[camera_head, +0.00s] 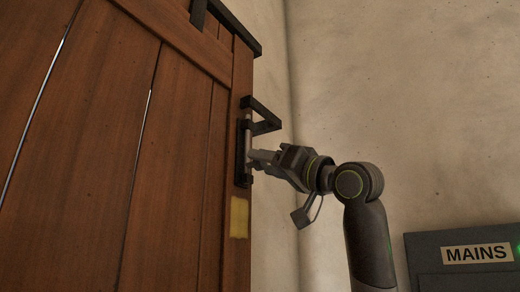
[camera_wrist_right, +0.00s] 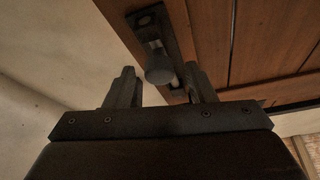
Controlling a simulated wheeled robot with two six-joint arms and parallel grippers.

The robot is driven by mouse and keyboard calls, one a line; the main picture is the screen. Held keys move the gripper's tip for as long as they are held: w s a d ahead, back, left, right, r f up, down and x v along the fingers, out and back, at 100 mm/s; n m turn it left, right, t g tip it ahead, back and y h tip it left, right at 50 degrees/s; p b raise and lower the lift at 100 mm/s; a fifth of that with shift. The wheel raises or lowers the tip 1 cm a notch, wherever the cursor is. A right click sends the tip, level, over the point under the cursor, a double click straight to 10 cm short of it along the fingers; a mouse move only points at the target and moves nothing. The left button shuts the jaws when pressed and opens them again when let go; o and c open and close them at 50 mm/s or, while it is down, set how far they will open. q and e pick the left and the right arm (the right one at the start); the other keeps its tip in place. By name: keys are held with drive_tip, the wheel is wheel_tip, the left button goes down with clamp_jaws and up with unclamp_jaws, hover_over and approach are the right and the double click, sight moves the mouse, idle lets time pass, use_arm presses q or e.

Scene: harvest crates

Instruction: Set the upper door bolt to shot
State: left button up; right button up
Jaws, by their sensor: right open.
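The upper door bolt (camera_head: 243,152) is a dark upright plate with a pale metal rod, on the edge of the brown wooden door (camera_head: 180,120). A black angled bracket (camera_head: 266,126) sits at its upper end; I cannot tell whether the rod enters it. My right gripper (camera_head: 254,159) is at the bolt from the right. In the right wrist view, its open fingers stand on either side of the bolt's round grey knob (camera_wrist_right: 159,72); I see no clear contact. The bolt's plate (camera_wrist_right: 150,22) runs up behind the knob. My left gripper is out of view.
A yellow patch (camera_head: 239,217) is on the door below the bolt. A dark bar (camera_head: 235,27) crosses the door's top corner. A plain beige wall (camera_head: 400,80) is behind. A grey box labelled MAINS (camera_head: 430,256) with a green light is at lower right.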

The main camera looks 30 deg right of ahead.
drive_tip(key=shift+p+x, duration=0.4)
drive_tip(key=shift+x, duration=0.85)
drive_tip(key=shift+f, duration=0.1)
drive_tip(key=shift+c, duration=0.4)
clamp_jaws()
